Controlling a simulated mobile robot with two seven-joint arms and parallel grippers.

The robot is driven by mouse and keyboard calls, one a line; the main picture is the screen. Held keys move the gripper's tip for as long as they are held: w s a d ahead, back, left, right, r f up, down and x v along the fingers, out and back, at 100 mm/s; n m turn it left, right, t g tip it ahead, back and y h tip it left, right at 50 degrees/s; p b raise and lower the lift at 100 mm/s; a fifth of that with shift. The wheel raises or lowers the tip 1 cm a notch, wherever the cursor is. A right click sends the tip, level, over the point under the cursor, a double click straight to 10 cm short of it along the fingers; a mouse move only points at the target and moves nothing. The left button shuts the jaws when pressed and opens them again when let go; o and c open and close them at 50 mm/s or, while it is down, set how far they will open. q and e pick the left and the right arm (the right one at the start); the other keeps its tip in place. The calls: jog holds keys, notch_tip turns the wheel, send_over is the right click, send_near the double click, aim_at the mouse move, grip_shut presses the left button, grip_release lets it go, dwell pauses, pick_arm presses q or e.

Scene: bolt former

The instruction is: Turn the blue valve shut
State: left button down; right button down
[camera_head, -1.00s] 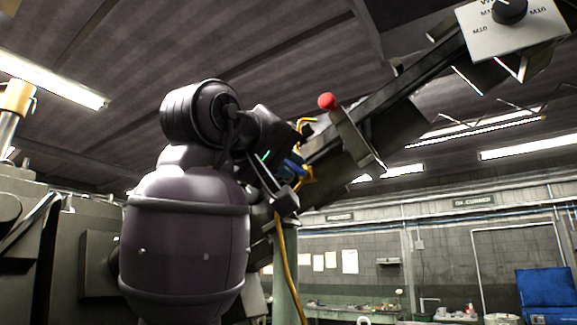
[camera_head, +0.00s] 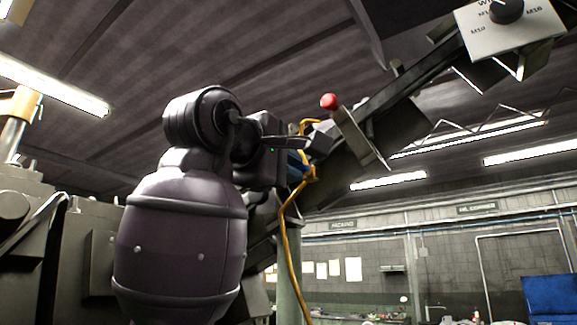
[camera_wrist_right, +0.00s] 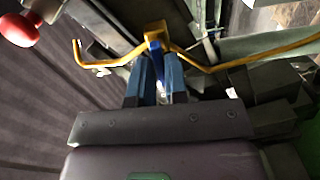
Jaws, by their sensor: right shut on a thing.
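The blue valve (camera_wrist_right: 155,46) sits on a yellow pipe (camera_wrist_right: 95,63), and its handle reaches down between my right fingers in the right wrist view. My right gripper (camera_wrist_right: 156,68) is shut on this blue handle, with one finger on each side. In the head view the right gripper (camera_head: 306,148) points right at the yellow pipe, and only a little of the blue valve (camera_head: 296,167) shows beside it; the exact grip there is partly hidden. My left gripper is in neither view.
A red-knobbed lever (camera_head: 329,102) stands just right of the gripper, on the sloping dark conveyor (camera_head: 395,92). A white dial panel (camera_head: 505,32) is at top right. The yellow pipe (camera_head: 288,255) runs down beside a green post (camera_head: 287,290). Grey machine housing (camera_head: 20,250) is at left.

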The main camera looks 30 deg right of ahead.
jog(key=shift+n, duration=0.3)
jog(key=c, duration=1.2)
grip_release()
jog(key=b+v, duration=0.1)
jog(key=v, duration=1)
jog(key=shift+d+f, duration=0.1)
